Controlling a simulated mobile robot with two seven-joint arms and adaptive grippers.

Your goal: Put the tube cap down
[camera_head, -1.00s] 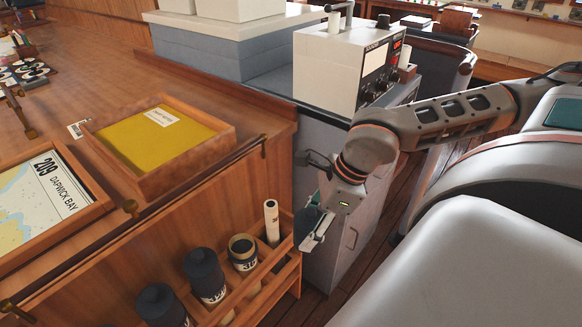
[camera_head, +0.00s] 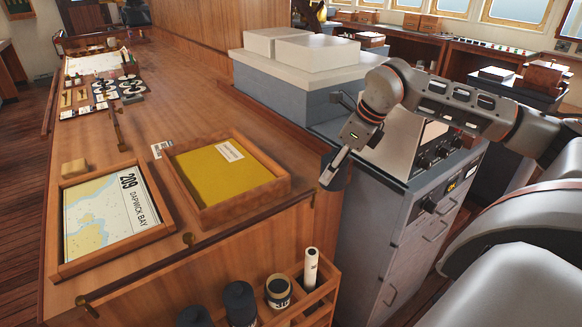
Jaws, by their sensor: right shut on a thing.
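My right gripper (camera_head: 340,160) is shut on the dark tube cap (camera_head: 331,177). It holds the cap in front of the table's right corner, near the tray with the yellow folder; I cannot tell whether the cap is over the wood or just beyond the edge. Part of the cap is hidden by the finger. My left gripper is not in view.
The wooden chart table (camera_head: 140,115) has free room behind the tray (camera_head: 281,187) and around it. A framed chart (camera_head: 110,220) lies at the left. A grey cabinet (camera_head: 385,235) stands at the right. Capped tubes (camera_head: 240,300) stand in the rack.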

